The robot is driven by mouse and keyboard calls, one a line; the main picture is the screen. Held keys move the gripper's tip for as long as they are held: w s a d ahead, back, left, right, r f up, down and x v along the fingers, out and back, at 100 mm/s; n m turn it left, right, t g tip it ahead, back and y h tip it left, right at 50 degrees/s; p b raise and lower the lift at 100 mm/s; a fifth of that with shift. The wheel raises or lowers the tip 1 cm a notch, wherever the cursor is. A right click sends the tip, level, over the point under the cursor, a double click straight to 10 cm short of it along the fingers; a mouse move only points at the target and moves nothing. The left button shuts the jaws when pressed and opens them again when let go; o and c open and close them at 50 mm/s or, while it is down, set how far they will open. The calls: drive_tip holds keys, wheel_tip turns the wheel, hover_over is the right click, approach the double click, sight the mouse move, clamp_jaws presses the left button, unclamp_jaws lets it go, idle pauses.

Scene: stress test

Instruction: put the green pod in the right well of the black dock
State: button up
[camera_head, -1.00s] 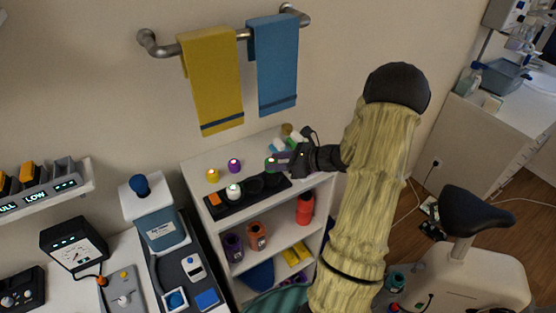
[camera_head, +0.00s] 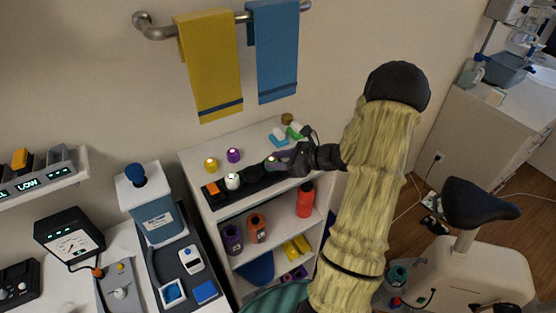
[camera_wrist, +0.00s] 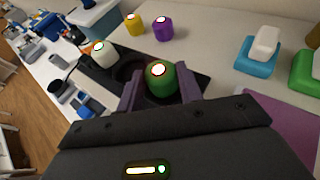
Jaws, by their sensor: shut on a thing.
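The green pod (camera_wrist: 160,84) has a bright lit top and sits between the two fingers of my gripper (camera_wrist: 161,91), which is shut on it. In the head view the green pod (camera_head: 269,159) is partly hidden by my gripper (camera_head: 273,163), at the right part of the black dock (camera_head: 213,202). The pod is upright, at or just over the right well, which it and the fingers hide; I cannot tell how deep it is. A white pod (camera_wrist: 104,55) stands in the dock's left well. The middle well (camera_wrist: 128,68) is empty.
Yellow (camera_head: 210,165) and purple (camera_head: 233,155) pods stand behind the dock on the shelf top. A blue block with a white top (camera_wrist: 258,57) and a green block (camera_wrist: 304,72) lie to the right. The wall with towels rises behind.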

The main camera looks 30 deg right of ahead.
drive_tip(key=o, duration=1)
drive_tip(key=shift+o, duration=0.2)
drive_tip(key=shift+w, duration=0.1)
drive_tip(key=b+v, duration=0.4)
drive_tip(key=v, duration=1.3)
drive_tip(key=shift+r+b, duration=0.15)
drive_tip(key=shift+b, duration=0.2)
